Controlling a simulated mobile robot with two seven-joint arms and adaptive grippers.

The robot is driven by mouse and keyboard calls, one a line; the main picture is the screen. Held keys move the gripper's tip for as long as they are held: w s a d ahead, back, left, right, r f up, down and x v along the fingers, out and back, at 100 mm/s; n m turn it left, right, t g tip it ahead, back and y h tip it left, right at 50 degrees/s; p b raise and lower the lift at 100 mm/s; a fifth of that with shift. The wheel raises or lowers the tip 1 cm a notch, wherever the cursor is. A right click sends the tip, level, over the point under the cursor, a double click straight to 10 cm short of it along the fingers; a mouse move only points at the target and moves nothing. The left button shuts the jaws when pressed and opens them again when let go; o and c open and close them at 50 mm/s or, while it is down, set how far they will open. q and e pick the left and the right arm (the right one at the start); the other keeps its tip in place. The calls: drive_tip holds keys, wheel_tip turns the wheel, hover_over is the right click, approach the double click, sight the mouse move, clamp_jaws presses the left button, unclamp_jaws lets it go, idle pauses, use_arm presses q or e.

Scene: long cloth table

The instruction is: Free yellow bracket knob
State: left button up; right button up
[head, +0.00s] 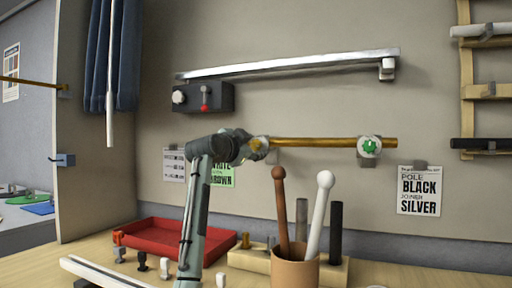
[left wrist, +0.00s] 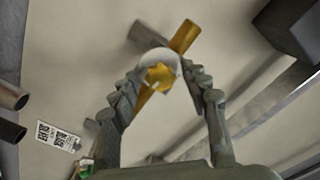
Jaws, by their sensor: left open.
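A brass-coloured pole (head: 318,143) runs level along the wall in two brackets. The yellow bracket knob (head: 257,144) is at the pole's left bracket, partly hidden by my left gripper (head: 248,147). In the left wrist view the yellow knob (left wrist: 159,76) sits on a whitish round bracket, between the spread fingers of my left gripper (left wrist: 160,92). The fingers are open; whether either touches the knob I cannot tell. The right bracket has a green knob (head: 369,146). My right gripper is not in view.
Above hangs a silver rail (head: 290,65) with a dark box (head: 203,97) under its left end. On the table are a red tray (head: 178,236), a cup (head: 294,270) with two sticks, and a wooden block (head: 250,260) holding upright rods. A paper sign (head: 419,190) hangs at right.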

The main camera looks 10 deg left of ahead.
use_arm(q)
drive_tip(key=shift+s, duration=0.1)
drive_tip(key=shift+c, duration=1.1)
clamp_jaws()
drive_tip(key=shift+n, duration=2.6)
drive_tip(key=n, duration=0.4)
drive_tip(key=shift+n, duration=0.3)
drive_tip(key=n, duration=0.5)
drive_tip(key=shift+d, duration=0.1)
drive_tip(key=shift+r+n, duration=0.1)
drive_tip(key=shift+n, duration=2.2)
